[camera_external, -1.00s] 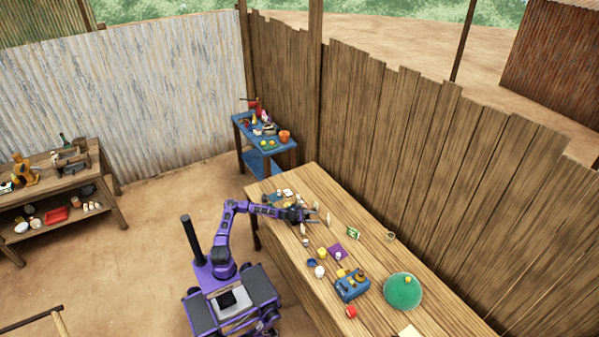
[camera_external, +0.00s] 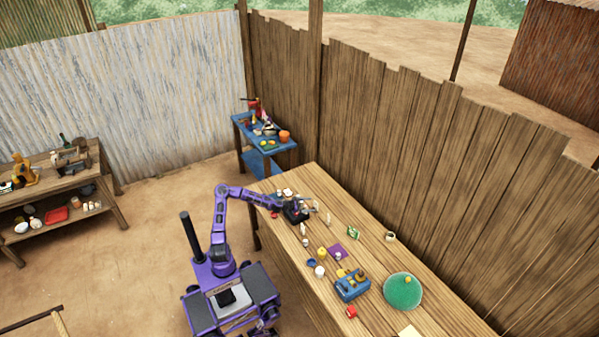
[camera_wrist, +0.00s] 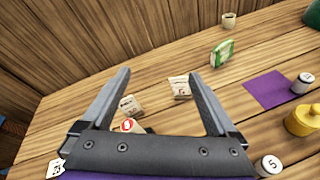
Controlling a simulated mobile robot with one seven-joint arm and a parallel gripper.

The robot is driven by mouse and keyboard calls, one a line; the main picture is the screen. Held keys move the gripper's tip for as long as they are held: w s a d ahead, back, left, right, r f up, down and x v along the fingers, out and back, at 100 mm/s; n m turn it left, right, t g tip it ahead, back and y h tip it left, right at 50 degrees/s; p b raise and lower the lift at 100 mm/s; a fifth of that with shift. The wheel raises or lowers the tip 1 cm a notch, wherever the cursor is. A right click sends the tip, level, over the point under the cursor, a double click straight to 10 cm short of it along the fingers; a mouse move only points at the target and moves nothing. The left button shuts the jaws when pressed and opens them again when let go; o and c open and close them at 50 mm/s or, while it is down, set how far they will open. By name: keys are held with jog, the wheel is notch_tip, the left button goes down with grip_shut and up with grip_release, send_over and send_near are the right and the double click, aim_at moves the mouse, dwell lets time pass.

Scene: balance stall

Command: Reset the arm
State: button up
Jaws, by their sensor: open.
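My gripper (camera_external: 305,218) is above the far left end of the wooden table (camera_external: 415,312) in the external view. In the wrist view my gripper (camera_wrist: 158,100) shows its two fingers spread wide apart, with nothing between the tips. Beyond and below the fingers, small pale cards or blocks (camera_wrist: 180,88) rest on the table. A red-marked piece (camera_wrist: 128,125) shows just above the gripper body. Part of the table under the gripper is hidden by it.
A plank fence (camera_external: 420,130) runs behind.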

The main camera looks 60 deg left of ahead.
jog(key=s+d+r+m+t+y+p, duration=0.25)
jog(key=s+d+r+m, duration=0.2)
jog(key=s+r, duration=0.45)
jog(key=s+d+r+m+t+y+p, duration=0.1)
jog(key=s+d+r+m+t+p, duration=0.45)
jog(key=r, duration=0.65)
jog(key=s+f+m+g+b, duration=0.3)
jog(key=s+f+m+g, duration=0.3)
jog(key=f+m+g, duration=0.2)
jog(key=s+a+f+m+g+b, duration=0.1)
jog(key=s+m+g, duration=0.3)
jog(key=s, duration=0.6)
jog(key=s+a+f+m+g+b, duration=0.1)
jog(key=s+a+f+m+g, duration=0.2)
jog(key=s+m, duration=0.4)
jog(key=s+g+h, duration=0.1)
jog(key=s, duration=0.2)
jog(key=shift+a+m+g, duration=0.15)
jog(key=shift+m+g, duration=0.15)
jog(key=shift+g, duration=0.1)
jog(key=shift+o, duration=0.5)
